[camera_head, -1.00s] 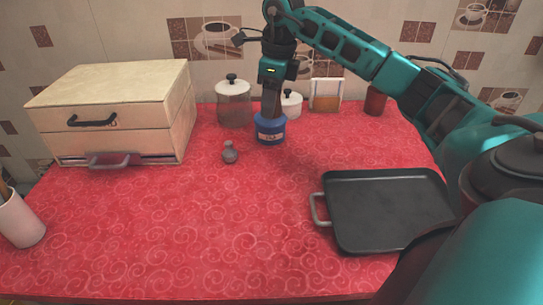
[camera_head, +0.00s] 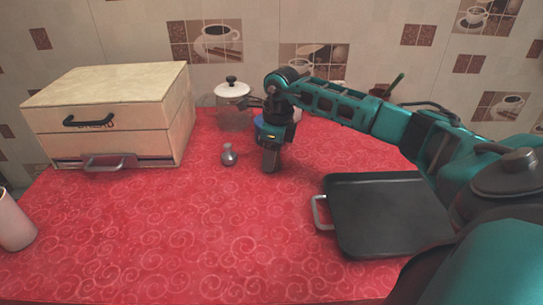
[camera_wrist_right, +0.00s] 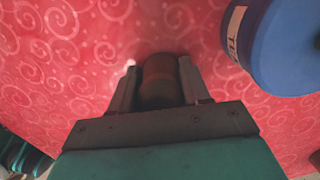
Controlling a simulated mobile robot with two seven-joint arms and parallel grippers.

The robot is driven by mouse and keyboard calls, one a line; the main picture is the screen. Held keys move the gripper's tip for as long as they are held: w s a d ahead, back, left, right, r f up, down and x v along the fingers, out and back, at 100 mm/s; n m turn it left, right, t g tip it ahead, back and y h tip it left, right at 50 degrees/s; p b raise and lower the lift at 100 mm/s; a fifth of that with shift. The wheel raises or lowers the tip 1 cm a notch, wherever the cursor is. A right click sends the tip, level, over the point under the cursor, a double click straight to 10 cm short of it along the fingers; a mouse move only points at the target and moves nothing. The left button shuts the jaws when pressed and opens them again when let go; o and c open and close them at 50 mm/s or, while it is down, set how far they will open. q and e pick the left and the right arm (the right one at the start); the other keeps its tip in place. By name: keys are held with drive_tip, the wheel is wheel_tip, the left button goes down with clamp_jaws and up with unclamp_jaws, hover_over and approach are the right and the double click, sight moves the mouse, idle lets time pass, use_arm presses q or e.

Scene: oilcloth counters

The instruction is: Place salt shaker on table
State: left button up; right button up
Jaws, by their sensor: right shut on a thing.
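My right gripper (camera_head: 269,163) is low over the red table (camera_head: 190,225), just in front of the blue tin (camera_head: 258,122). In the right wrist view its fingers (camera_wrist_right: 160,88) are shut on a small brownish, rounded cylinder (camera_wrist_right: 160,76), seemingly the salt shaker, close to the cloth. I cannot tell whether its base touches. In the head view the gripper hides most of it. The blue tin also shows at the upper right of the wrist view (camera_wrist_right: 275,45). My left gripper is not in view.
A small grey bulb-shaped vessel (camera_head: 229,155) stands left of the gripper. A glass jar (camera_head: 233,112) stands behind. A wooden drawer box (camera_head: 110,118) is at the left, a white cup (camera_head: 14,222) at front left. A dark pan (camera_head: 385,215) lies at the right. The front middle is clear.

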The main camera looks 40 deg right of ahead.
drive_tip(key=o, duration=0.6)
drive_tip(key=shift+f, duration=0.1)
drive_tip(key=o, duration=0.5)
drive_tip(key=shift+c, duration=0.2)
drive_tip(key=r, duration=0.4)
drive_tip(key=r+p, duration=0.1)
drive_tip(key=r, duration=0.3)
drive_tip(key=s+r+p, duration=0.1)
drive_tip(key=r, duration=0.3)
drive_tip(key=shift+s+d+r, duration=0.1)
drive_tip(key=shift+d+r, duration=0.1)
drive_tip(key=shift+d, duration=0.2)
